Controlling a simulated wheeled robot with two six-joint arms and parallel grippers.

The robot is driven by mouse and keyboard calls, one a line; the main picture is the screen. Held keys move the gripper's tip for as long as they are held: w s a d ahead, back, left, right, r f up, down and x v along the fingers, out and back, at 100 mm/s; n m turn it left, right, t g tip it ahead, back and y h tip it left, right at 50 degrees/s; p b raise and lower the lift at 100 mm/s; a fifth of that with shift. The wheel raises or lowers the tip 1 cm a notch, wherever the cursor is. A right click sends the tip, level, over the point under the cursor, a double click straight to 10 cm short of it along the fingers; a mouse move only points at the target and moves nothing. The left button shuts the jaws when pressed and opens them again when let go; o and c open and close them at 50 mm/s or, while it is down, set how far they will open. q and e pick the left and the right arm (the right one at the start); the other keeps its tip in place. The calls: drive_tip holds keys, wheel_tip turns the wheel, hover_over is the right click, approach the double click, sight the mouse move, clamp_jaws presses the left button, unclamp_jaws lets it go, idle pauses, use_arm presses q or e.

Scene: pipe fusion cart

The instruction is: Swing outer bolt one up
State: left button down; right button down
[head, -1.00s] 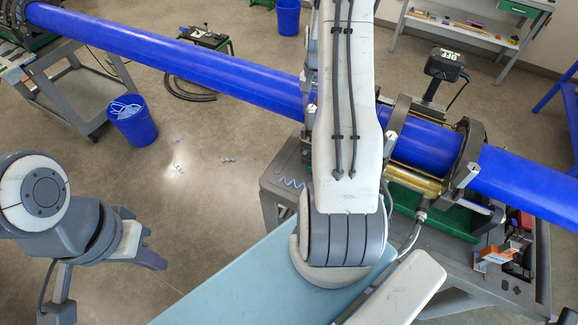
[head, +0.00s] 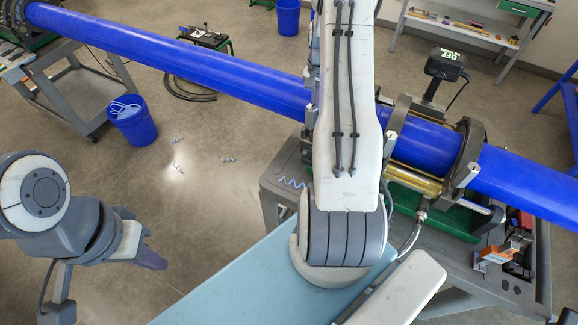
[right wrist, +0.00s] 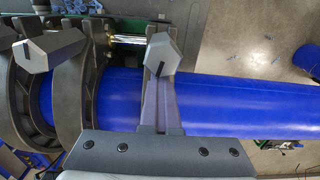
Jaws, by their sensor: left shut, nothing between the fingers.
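The blue pipe (head: 424,146) lies in dark ring clamps (head: 467,150) on the fusion cart. Bolts with grey hexagonal heads show in the right wrist view: one at the left (right wrist: 50,48) over the rings and one near the middle (right wrist: 162,52). I cannot tell which is outer bolt one. My right gripper (right wrist: 162,98) reaches over the pipe, its fingers close together just below the middle bolt head; whether they grip its shank is unclear. In the head view my right arm hides that gripper. My left gripper (head: 150,258) is shut and empty, over bare floor at the left.
The cart's grey top (head: 284,182) extends around the clamps. A black display box (head: 446,65) stands behind them, and an orange-and-grey part (head: 494,255) is at the right. A blue bin (head: 131,124) stands on the floor. The floor between bin and cart is mostly clear.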

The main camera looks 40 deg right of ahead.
drive_tip(key=shift+w+d, duration=0.1)
drive_tip(key=shift+d, duration=0.2)
drive_tip(key=shift+f, duration=0.1)
drive_tip(key=shift+w+d+f, duration=0.15)
drive_tip(key=shift+w+d, duration=0.1)
drive_tip(key=shift+d, duration=0.25)
unclamp_jaws()
drive_tip(key=shift+r+p, duration=0.3)
drive_tip(key=shift+r, duration=0.9)
wheel_tip(320, 180, up, 7)
drive_tip(key=shift+f, duration=0.15)
